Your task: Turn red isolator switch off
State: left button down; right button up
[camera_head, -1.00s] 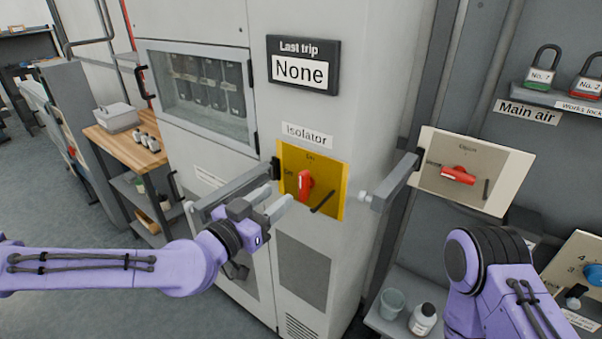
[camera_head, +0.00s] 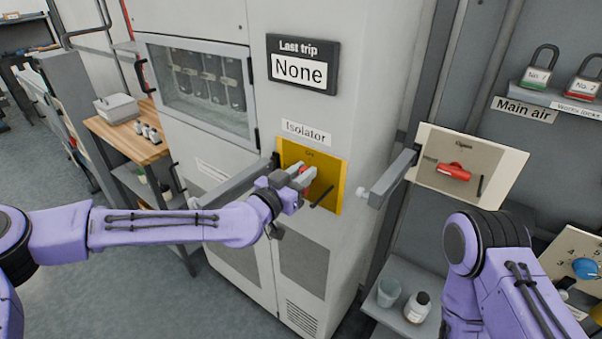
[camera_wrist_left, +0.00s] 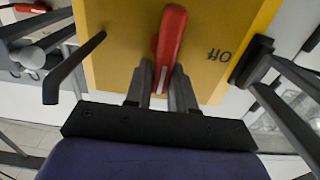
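The red isolator switch is a red handle on a yellow plate (camera_head: 332,177) under the "Isolator" label. In the head view my left gripper (camera_head: 300,174) is at the handle and covers most of it. In the left wrist view the red handle (camera_wrist_left: 170,38) stands nearly upright, slightly tilted, its near end between the fingers of the left gripper (camera_wrist_left: 162,80). The fingers look open, one on each side of the handle; whether they touch it is hard to tell. My right gripper is out of view; only its arm shows at the lower right.
A grey hinged bar (camera_head: 388,180) sticks out right of the plate, and a black lever (camera_head: 322,197) sits at its lower right. Another red switch (camera_head: 453,172) is on a pale panel further right. Padlocks (camera_head: 540,70) stand on a shelf above.

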pick_arm(q)
jog(key=n+b, duration=0.2)
jog(key=a+n+b, duration=0.1)
jog(key=b, duration=0.1)
jog(key=shift+w+f+n, duration=0.3)
jog(key=shift+n, duration=0.1)
jog(key=n+b, duration=0.3)
jog(key=n, duration=0.1)
jog(key=a+f+n+b, duration=0.1)
jog(key=n+b, duration=0.3)
jog(key=n, duration=0.1)
jog(key=w+f+n+b, duration=0.1)
jog(key=n+b, duration=0.2)
jog(key=n, duration=0.2)
jog(key=shift+a+f+b, duration=0.1)
jog(key=shift+a+b, duration=0.1)
jog(key=shift+b, duration=0.2)
jog(key=c, duration=1)
grip_release()
jog(key=shift+c, duration=0.2)
jog(key=shift+a, duration=0.1)
